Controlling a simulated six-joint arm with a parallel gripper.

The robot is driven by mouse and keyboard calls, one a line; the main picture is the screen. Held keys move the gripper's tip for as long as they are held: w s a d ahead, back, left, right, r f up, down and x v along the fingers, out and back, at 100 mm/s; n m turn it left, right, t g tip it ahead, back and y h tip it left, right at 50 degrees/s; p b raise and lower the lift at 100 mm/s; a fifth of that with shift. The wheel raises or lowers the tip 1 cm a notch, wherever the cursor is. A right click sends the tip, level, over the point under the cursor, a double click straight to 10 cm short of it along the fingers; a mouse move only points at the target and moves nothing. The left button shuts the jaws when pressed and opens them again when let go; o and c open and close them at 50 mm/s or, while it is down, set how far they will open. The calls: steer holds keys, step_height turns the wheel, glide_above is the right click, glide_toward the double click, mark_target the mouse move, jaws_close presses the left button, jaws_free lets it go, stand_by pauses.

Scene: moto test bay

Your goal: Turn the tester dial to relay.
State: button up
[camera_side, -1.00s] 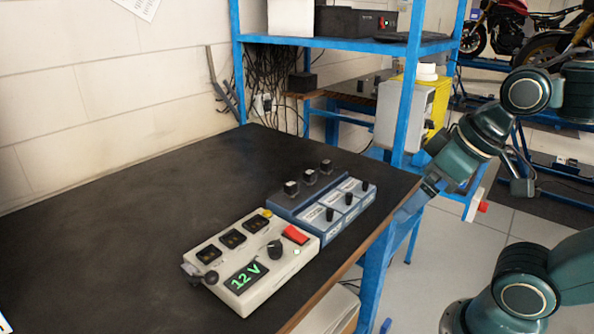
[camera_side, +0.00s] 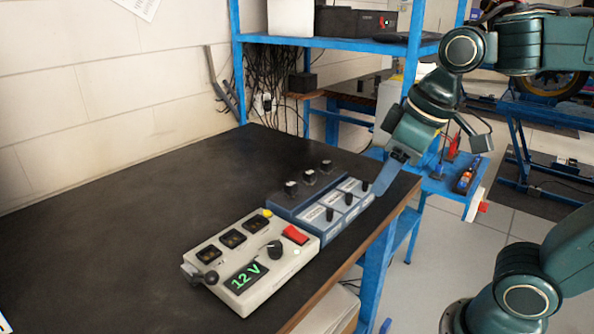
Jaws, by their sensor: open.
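The cream tester (camera_side: 222,293) lies on the black bench top, with a green "12 V" display (camera_side: 246,276). Its black dial (camera_side: 275,249) sits between the display and a red rocker switch (camera_side: 295,235). The dial's position marks are too small to read. My gripper (camera_side: 385,184) points down at the bench's right edge, beside the right end of a blue control box (camera_side: 330,236). It is open, apart from the tester and to the upper right of its dial. The fingertips are small and partly hard to make out.
The blue box, with several black knobs, stands between my gripper and the tester. A blue shelf frame (camera_side: 236,85) rises behind the bench. The bench's left and middle (camera_side: 120,220) are clear.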

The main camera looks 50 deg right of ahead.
steer(key=w+a+n+g, duration=0.2)
steer(key=w+a+n, duration=0.25)
steer(key=w, duration=0.45)
steer(key=n+g, duration=0.2)
glide_above(275, 246)
step_height(275, 246, down, 3)
steer(key=shift+r, duration=0.2)
steer(key=shift+f, duration=0.15)
step_height(275, 246, down, 14)
steer(key=shift+r, duration=0.25)
steer(key=c, duration=1)
